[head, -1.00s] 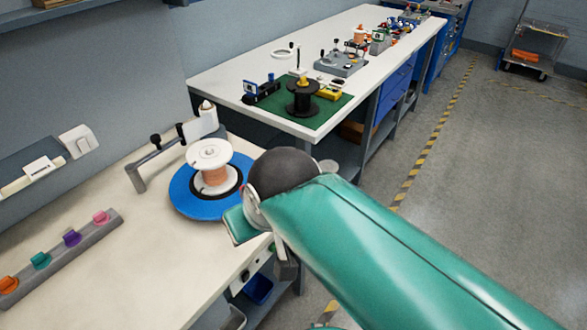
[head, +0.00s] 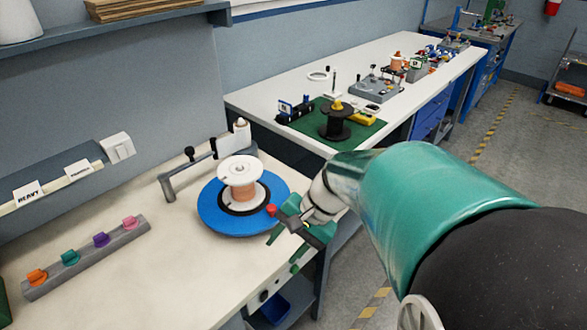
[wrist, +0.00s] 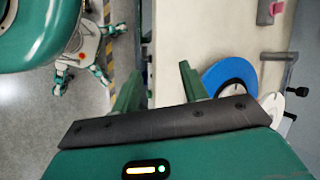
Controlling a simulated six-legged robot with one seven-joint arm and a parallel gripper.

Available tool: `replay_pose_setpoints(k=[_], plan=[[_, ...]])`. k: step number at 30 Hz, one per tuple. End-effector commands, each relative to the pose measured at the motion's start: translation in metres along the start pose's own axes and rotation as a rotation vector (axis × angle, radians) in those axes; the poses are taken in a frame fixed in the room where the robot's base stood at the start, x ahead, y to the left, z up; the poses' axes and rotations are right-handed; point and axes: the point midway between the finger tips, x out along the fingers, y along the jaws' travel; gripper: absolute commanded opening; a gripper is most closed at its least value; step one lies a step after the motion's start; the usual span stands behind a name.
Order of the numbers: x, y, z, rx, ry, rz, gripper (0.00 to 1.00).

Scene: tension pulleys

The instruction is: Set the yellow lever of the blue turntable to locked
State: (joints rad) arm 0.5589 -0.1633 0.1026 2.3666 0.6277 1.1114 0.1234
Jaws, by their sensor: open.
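The blue turntable (head: 213,214) lies on the near bench, with a black ring and a white spool of copper-coloured wire (head: 239,181) on it. Its blue edge also shows in the wrist view (wrist: 212,77), right of the fingers. I cannot make out a yellow lever on it in either view. A small red piece (head: 271,210) shows at its right edge, beside my gripper; I cannot tell what it belongs to. My gripper (head: 281,254) is open and empty by the turntable's right side, near the bench edge. Its two green fingers stand apart in the wrist view (wrist: 160,72).
A grey bracket arm (head: 185,178) stands behind the turntable. A grey rail (head: 88,257) with several coloured clips lies left on the bench. A second bench (head: 290,97) carries a green mat with a black spool. Bare bench lies in front of the turntable.

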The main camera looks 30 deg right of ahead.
Motion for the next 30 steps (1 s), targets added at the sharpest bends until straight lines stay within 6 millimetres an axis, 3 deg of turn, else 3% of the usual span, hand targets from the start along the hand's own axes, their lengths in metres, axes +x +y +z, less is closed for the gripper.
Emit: replay_pose_setpoints(k=[6,11,14,21,26,30], plan=[[0.007,0.012,-0.061,0.419,-0.178,-0.257,0.43],[0.001,0.029,-0.113,0.7,-0.293,-0.491,0.43],[-0.006,0.047,-0.147,0.867,-0.361,-0.657,0.43],[-0.03,0.111,-0.223,1.185,-0.484,-1.07,0.43],[-0.039,0.138,-0.245,1.268,-0.516,-1.215,0.43],[-0.039,0.136,-0.25,1.278,-0.522,-1.234,0.43]])
